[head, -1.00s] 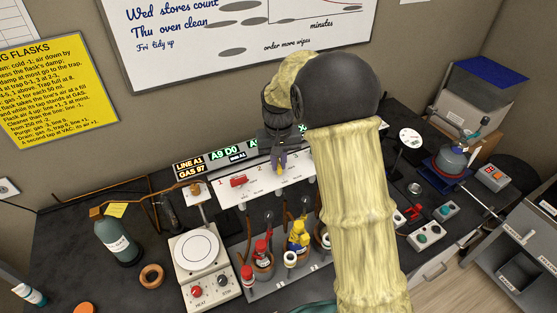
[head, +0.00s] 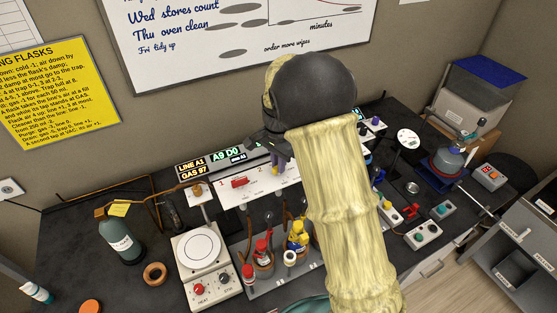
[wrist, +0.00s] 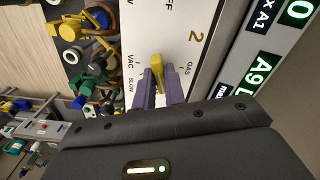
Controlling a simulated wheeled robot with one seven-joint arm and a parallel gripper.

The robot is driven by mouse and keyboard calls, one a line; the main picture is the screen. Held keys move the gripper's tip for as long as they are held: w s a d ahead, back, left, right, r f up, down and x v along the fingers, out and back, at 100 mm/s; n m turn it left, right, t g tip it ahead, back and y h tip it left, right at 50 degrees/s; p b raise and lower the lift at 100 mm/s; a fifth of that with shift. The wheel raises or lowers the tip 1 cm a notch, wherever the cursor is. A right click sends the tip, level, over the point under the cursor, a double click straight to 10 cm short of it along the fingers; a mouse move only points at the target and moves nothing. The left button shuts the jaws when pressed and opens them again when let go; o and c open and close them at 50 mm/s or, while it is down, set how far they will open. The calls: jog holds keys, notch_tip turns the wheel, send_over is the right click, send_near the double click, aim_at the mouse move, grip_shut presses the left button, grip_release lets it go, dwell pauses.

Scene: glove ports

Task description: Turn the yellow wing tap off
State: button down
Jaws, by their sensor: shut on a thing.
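The yellow wing tap (wrist: 157,72) is on the white panel (wrist: 190,35), beside the number 2. My gripper (wrist: 160,88) has its purple fingers on both sides of the wing and is shut on it. In the wrist view the wing stands nearly upright, between the VAC and GAS labels, with the OFF label further up. Its lower part is hidden between the fingers. In the head view the tap (head: 274,171) shows as a small yellow patch by my fingers. My arm covers the right part of the panel.
A red tap (head: 239,183) sits left on the same panel, below lit displays (head: 226,154). Flasks with red and yellow tops (head: 298,236) stand in front. A hotplate (head: 200,248) and a green bottle (head: 120,240) are left. Switch boxes (head: 422,233) are right.

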jog(key=shift+w+r+m+p, duration=0.1)
jog(key=shift+m+p, duration=0.55)
jog(key=shift+m, duration=1.35)
jog(key=c, duration=1.5)
grip_release()
jog(key=shift+o, duration=0.2)
notch_tip(320, 180, up, 17)
jog(key=b, duration=0.3)
jog(key=shift+r, duration=0.2)
